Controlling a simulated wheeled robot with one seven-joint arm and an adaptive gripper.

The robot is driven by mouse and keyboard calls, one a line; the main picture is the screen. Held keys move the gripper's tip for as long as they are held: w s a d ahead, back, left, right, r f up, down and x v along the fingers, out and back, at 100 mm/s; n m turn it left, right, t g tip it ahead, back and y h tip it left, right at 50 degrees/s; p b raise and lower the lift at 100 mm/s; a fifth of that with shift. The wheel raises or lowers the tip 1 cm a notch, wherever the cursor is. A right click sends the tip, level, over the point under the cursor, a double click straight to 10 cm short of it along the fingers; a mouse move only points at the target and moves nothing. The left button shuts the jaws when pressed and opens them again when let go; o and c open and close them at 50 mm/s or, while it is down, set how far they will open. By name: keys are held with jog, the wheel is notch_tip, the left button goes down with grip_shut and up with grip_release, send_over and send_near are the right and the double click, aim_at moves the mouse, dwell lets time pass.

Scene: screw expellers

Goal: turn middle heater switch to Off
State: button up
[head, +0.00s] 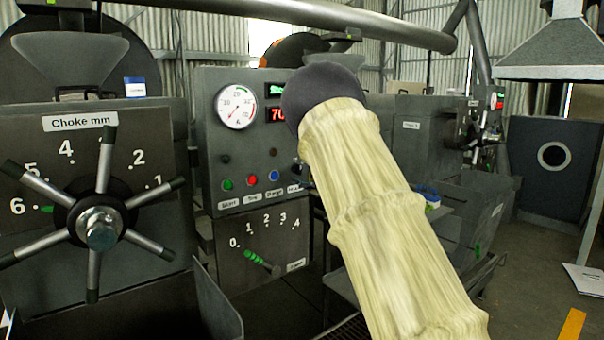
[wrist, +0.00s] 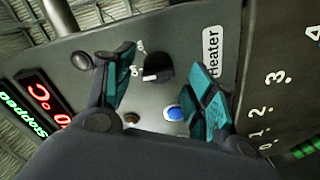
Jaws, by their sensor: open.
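The heater switch (wrist: 157,68) is a round black knob with a white pointer mark in the wrist view. The mark points left in the picture, near small white lettering that I cannot read surely. The Heater label (wrist: 212,50) is right of it. My gripper (wrist: 172,60) is open, with its teal-padded fingers on either side of the knob in the picture. The fingers look nearer the camera than the panel; I see no contact.
A blue button (wrist: 173,113) lies close to the knob. A red display (head: 278,114) and a gauge (head: 236,106) are on the same panel. A spoked choke wheel (head: 102,228) stands out at left. A lever with green grip (head: 262,262) is below the panel.

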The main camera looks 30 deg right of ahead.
jog(key=s, duration=1)
jog(key=shift+d, duration=0.35)
jog(key=a+f+m+g+h, duration=0.1)
jog(key=a+f+m+g, duration=0.2)
jog(key=f, duration=1.1)
jog(key=s+a+f+m+g, duration=0.2)
jog(key=s+a+f, duration=0.3)
jog(key=f, duration=0.6)
jog(key=s+a+f+m+g+h, duration=0.15)
jog(key=s+a+f, duration=0.35)
jog(key=f, duration=0.6)
jog(key=s+a+f+m+g, duration=0.2)
jog(key=s+a+f, duration=0.3)
jog(key=f, duration=0.6)
jog(key=s+a+f+m+g, duration=0.1)
jog(key=s+a+f+g, duration=0.1)
jog(key=s+a+f, duration=0.55)
jog(key=s+a+f+m+g, duration=0.25)
jog(key=s+f, duration=0.25)
jog(key=s, duration=0.5)
jog(key=s+a+f+g, duration=0.1)
jog(key=s+a, duration=0.2)
jog(key=s, duration=0.4)
jog(key=s+a+f+m+g+y, duration=0.1)
jog(key=s+a+g, duration=0.1)
jog(key=s, duration=0.5)
jog(key=s+a+f+g, duration=0.2)
jog(key=s+a, duration=0.3)
jog(key=s, duration=0.2)
jog(key=shift+s, duration=0.4)
